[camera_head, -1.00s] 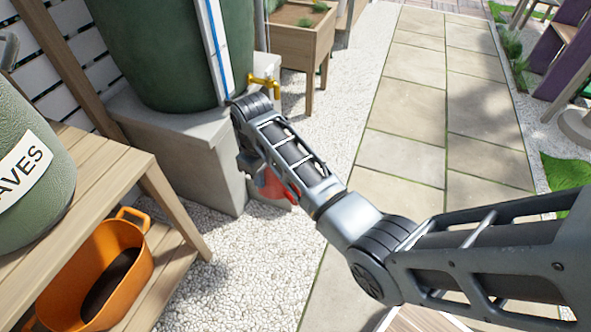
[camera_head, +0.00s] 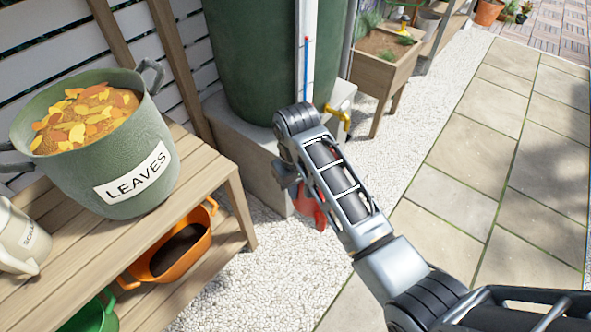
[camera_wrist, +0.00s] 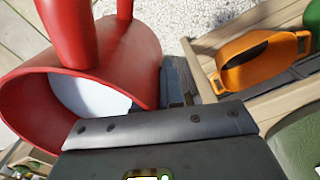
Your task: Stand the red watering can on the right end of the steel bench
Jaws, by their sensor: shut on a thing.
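The red watering can (camera_wrist: 110,45) fills the left of the wrist view, with its round opening facing the camera and a pale inside. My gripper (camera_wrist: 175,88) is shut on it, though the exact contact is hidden. In the head view only a small piece of the red can (camera_head: 311,208) shows below my arm, above the gravel beside the concrete block; my arm hides the rest. I cannot make out a steel bench in any view.
A wooden bench (camera_head: 213,195) stands at the left with a green tub (camera_head: 110,165) of leaves on top and an orange tub (camera_head: 190,255) below. A large green barrel (camera_head: 255,60) stands behind my arm. Gravel and a clear paved path (camera_head: 450,185) lie at the right.

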